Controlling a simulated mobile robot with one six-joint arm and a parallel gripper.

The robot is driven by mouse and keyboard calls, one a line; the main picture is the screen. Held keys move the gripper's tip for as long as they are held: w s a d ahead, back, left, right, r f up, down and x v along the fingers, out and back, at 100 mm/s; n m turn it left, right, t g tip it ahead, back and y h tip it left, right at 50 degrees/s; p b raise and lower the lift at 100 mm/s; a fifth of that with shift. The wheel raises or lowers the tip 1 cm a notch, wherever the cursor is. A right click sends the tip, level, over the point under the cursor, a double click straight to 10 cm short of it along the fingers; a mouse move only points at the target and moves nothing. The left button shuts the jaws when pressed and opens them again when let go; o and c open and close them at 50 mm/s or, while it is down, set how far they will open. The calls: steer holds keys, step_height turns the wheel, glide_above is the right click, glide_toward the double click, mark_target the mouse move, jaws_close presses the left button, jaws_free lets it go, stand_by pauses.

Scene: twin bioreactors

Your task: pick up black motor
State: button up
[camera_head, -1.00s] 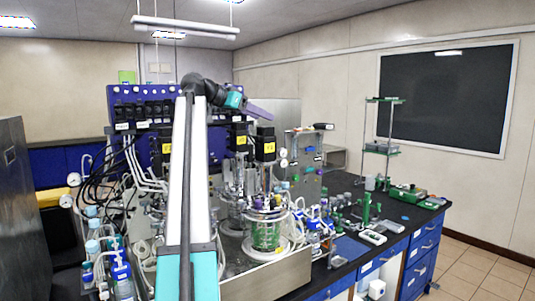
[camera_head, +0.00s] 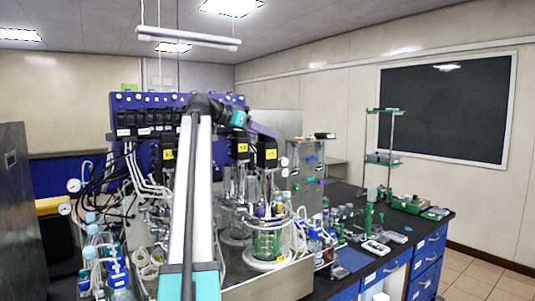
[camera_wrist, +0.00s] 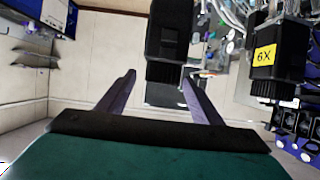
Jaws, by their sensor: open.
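Black motors with yellow labels stand on top of the glass vessels in the head view: one at the front right (camera_head: 266,155), one just behind it (camera_head: 241,152), and one further left (camera_head: 168,156). My gripper (camera_head: 277,134) is just above the front right motor there, its purple fingers pointing right. In the wrist view, my gripper (camera_wrist: 158,78) is open, and a black motor body (camera_wrist: 172,40) shows between and beyond the fingers, with no visible contact. I cannot tell which motor is between the fingers.
Glass vessels (camera_head: 267,240) with tubes stand below the motors. A purple control panel (camera_head: 145,103) is behind. Cables and bottles crowd the left. The black bench to the right holds green stands (camera_head: 369,215) and small items.

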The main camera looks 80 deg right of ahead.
steer(key=shift+s+d+f, duration=0.25)
steer(key=shift+s+d, duration=0.1)
steer(key=shift+s, duration=0.05)
steer(key=p+x, duration=0.2)
steer(key=x, duration=0.3)
steer(key=shift+d+f+p, duration=0.15)
steer(key=shift+p, duration=0.2)
stand_by(0.4)
jaws_close()
